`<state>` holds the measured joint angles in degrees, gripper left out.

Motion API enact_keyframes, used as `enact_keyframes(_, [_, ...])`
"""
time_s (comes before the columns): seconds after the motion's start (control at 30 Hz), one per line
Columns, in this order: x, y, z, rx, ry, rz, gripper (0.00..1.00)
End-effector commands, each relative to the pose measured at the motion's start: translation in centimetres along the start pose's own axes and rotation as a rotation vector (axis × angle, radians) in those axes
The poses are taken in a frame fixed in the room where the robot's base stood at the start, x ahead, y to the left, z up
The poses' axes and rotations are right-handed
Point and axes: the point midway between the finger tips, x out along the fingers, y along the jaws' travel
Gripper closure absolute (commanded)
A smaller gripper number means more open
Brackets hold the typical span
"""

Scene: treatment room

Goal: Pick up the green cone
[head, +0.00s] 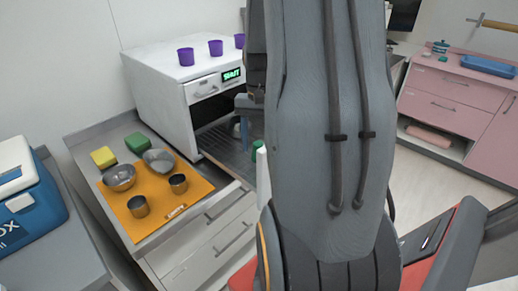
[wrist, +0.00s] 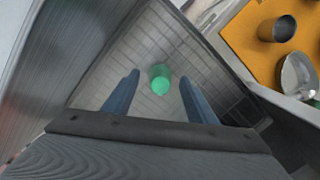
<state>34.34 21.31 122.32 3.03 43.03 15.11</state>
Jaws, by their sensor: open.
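The green cone (wrist: 160,79) stands on a grey ribbed surface in the wrist view, seen from above. It lies in the gap between the two blue fingers of my gripper (wrist: 159,88), which are apart and empty. I cannot tell how far below the fingertips it is. In the head view a green piece (head: 257,148), likely the same cone, shows at the edge of my arm, which hides part of it. One blue finger (head: 243,130) shows in front of the white machine, just left of the green piece.
The white machine (head: 160,65) with purple cups (head: 215,47) on top stands behind the ribbed surface. An orange mat (head: 160,218) with metal bowls and cups lies to the left, by yellow and green sponges (head: 137,143). A blue cooler (head: 28,205) is far left.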

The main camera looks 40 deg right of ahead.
Motion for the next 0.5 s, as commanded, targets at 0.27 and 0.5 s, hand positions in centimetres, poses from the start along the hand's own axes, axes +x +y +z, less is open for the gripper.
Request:
enact_keyframes(0.27, [0.84, -0.02, 0.00, 0.000, 0.001, 0.000, 0.48])
enact_keyframes(0.5, [0.82, -0.02, 0.01, 0.000, 0.001, 0.000, 0.77])
